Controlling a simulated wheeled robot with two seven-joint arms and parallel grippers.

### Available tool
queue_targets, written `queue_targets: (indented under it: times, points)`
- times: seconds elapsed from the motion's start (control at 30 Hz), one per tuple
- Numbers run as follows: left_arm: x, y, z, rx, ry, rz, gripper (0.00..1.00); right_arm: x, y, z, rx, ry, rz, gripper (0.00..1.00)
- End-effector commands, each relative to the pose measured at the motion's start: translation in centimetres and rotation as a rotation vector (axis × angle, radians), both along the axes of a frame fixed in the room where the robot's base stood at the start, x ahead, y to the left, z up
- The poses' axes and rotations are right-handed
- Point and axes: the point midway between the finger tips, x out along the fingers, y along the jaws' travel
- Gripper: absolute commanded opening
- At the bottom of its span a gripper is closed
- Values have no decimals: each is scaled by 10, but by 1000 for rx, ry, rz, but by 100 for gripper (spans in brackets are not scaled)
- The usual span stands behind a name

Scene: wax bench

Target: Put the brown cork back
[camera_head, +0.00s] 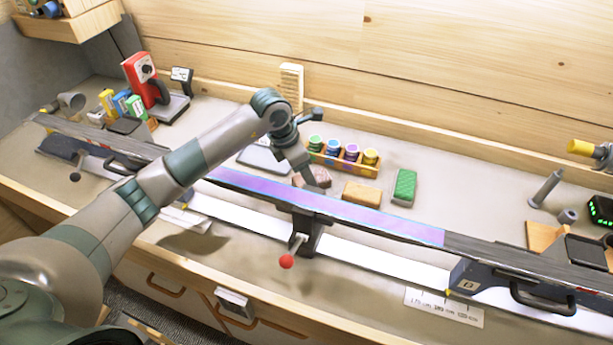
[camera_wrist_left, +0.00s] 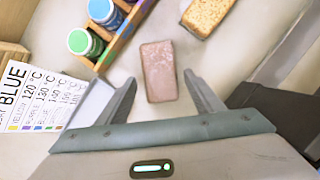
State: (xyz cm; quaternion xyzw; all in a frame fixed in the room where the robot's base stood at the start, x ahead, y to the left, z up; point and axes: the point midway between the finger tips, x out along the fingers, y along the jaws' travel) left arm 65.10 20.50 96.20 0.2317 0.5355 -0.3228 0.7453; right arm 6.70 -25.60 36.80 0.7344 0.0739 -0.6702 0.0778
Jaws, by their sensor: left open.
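A reddish-brown block (camera_head: 321,178) lies on the bench behind the ski, partly hidden by my left gripper (camera_head: 304,174). In the left wrist view the same block (camera_wrist_left: 159,68) lies flat between the two spread fingers of my left gripper (camera_wrist_left: 160,90). The jaws are open, with a gap on both sides of the block. A tan, speckled block (camera_head: 361,193) that looks like cork lies just right of it, and also shows at the top of the wrist view (camera_wrist_left: 208,14). My right gripper is not in view.
A wooden rack of coloured jars (camera_head: 343,163) stands behind the blocks. A green block (camera_head: 404,187) lies to the right. A long ski with a purple base (camera_head: 340,209) crosses in front. A temperature card (camera_wrist_left: 38,98) lies left of the gripper.

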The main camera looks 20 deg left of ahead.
Motion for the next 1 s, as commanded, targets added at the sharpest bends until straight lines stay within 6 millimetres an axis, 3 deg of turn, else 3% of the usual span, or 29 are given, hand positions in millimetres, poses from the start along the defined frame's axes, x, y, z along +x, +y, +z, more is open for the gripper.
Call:
queue_targets:
  times: [0.53, 0.7, 1.0]
  points:
    - [-19, 22, 85, 2, -3, -1, 61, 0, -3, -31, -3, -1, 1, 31]
    - [-23, 24, 98, 0, -2, -2, 61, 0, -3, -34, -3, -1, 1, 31]
    - [-24, 25, 101, 1, 0, -2, 61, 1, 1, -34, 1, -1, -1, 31]
